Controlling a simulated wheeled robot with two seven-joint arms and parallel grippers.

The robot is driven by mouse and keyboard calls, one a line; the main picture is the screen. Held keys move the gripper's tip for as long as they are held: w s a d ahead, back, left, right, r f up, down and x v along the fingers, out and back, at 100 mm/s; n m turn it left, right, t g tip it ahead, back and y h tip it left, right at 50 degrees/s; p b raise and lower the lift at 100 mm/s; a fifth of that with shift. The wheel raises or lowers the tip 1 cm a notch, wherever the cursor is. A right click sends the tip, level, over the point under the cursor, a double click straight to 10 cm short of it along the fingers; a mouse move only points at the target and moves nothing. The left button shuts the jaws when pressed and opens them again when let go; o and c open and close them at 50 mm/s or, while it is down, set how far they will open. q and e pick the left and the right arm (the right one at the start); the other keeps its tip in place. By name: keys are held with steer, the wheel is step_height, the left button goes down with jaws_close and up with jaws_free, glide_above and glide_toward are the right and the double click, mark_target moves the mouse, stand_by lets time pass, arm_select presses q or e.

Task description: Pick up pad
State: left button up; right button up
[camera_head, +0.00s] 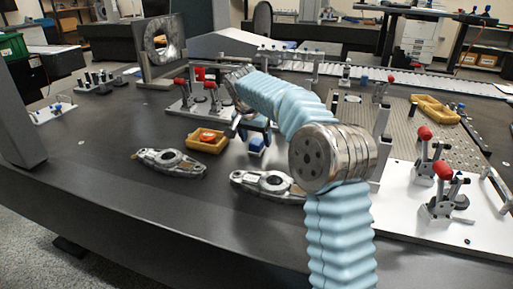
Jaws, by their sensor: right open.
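A small blue block (257,146) with a pale part, which may be the pad, stands on the dark table behind the metal parts. I cannot tell for sure that it is the pad. My right arm reaches up from the bottom and bends to the left. My right gripper (254,128) is at its end, just above the blue block and close to it. The gripper is open. Its fingers are small and partly hidden by the arm, and I cannot tell whether they touch the block. My left gripper is not in view.
A yellow tray (207,143) with a red item sits left of the block. Two metal parts, one at left (168,161) and one nearer (268,184), lie in front. Red-handled clamps (438,180) stand on a white plate at right. The left front table is clear.

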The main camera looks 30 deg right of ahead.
mark_target(257, 141)
steer(key=shift+x, duration=1.5)
steer(key=c, duration=1.1)
steer(key=shift+r, duration=0.1)
steer(key=shift+c, duration=0.2)
step_height(257, 141, up, 3)
steer(key=shift+f, duration=0.1)
steer(key=s+a+r, duration=0.7)
steer(key=a+r, duration=0.3)
steer(key=a, duration=0.2)
steer(key=shift+s+b, duration=0.25)
steer(key=shift+b, duration=0.15)
